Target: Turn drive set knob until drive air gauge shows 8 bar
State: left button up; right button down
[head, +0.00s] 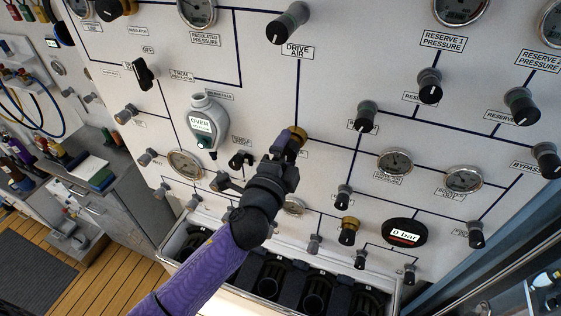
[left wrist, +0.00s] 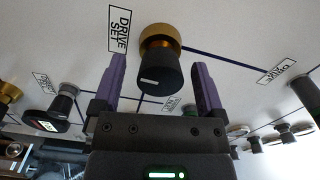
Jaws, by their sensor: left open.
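The drive set knob, black with a brass collar, is in the left wrist view (left wrist: 158,72), beside a DRIVE SET label (left wrist: 119,28). My left gripper (left wrist: 162,80) is open, with one purple finger on each side of this knob; I cannot tell whether they touch it. In the head view my left gripper (head: 291,142) is at the panel and hides most of the knob; a bit of brass shows there. A round dial gauge (head: 395,162) to its right has a label that seems to read drive air; its needle is too small to read. My right gripper is not in view.
Other black knobs (head: 366,116), small grey valves and dial gauges (head: 464,179) crowd the panel. A dark round display (head: 404,234) seems to read 0 bar. A grey handheld device (head: 208,120) hangs left of my gripper. A white bin with dark cylinders lies below.

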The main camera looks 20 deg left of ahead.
pick_arm(q)
jog(key=s+b, duration=0.2)
jog(key=s, duration=0.6)
jog(key=shift+s+a, duration=0.15)
jog(key=shift+s, duration=0.2)
dwell(1.9)
